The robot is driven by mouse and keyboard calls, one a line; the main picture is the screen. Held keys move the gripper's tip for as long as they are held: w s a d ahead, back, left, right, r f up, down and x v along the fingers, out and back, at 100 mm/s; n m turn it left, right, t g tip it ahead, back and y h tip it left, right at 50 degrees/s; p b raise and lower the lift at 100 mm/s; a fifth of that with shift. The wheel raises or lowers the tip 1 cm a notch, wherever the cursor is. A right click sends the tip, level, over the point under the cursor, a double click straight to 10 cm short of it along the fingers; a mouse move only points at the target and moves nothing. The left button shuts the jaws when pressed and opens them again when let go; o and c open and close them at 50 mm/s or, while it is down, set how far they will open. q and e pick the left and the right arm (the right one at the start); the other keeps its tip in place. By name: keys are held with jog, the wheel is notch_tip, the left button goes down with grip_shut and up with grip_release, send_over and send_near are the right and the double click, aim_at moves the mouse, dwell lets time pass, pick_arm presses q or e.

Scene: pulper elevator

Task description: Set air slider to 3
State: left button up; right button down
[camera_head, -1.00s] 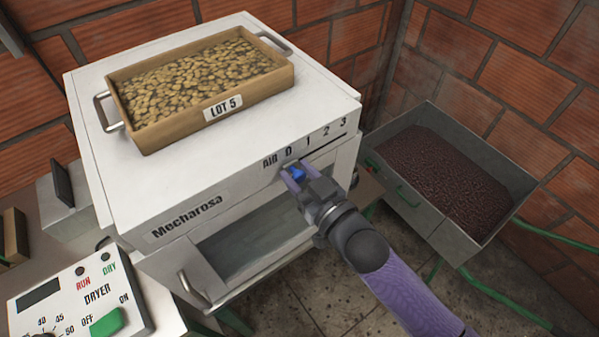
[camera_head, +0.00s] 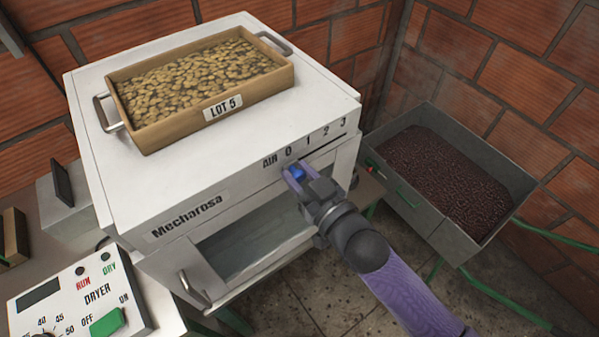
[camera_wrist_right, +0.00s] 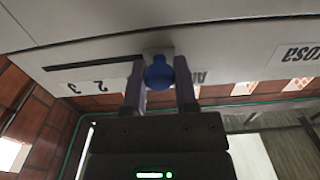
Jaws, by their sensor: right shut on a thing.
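The air slider's blue knob (camera_head: 297,173) sits on the front face of the white Mecharosa machine (camera_head: 240,190), just below the 0 of the printed scale AIR 0 1 2 3 (camera_head: 304,143). My right gripper (camera_head: 294,175) is shut on the blue knob. In the right wrist view the knob (camera_wrist_right: 159,72) shows between the two fingers of the gripper (camera_wrist_right: 160,88), with a dark slot (camera_wrist_right: 93,62) running off to the left toward the 2 and 3. My left gripper is not in view.
A wooden tray of beans labelled LOT 5 (camera_head: 222,114) stands on top of the machine. A dryer panel (camera_head: 75,300) is at lower left. A grey metal bin (camera_head: 405,208) of dark beans stands at right against brick walls.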

aim_at(343, 134)
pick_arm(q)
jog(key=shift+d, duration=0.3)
pick_arm(e)
jog(key=w+d+b, duration=0.1)
jog(key=w+d, duration=0.1)
jog(key=d, duration=0.1)
jog(key=w+d, duration=0.2)
jog(key=d, duration=0.1)
jog(key=w+d+b, duration=0.1)
jog(key=w+d, duration=0.1)
jog(key=d, duration=0.1)
jog(key=shift+w+d+b, duration=0.15)
jog(key=shift+w+b, duration=0.15)
jog(key=shift+w, duration=0.1)
jog(key=shift+w+d, duration=0.2)
jog(key=shift+d, duration=0.15)
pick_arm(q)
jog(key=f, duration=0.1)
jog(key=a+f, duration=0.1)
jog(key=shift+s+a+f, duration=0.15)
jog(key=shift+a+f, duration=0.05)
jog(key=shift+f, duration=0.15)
pick_arm(e)
jog(key=shift+r, duration=0.1)
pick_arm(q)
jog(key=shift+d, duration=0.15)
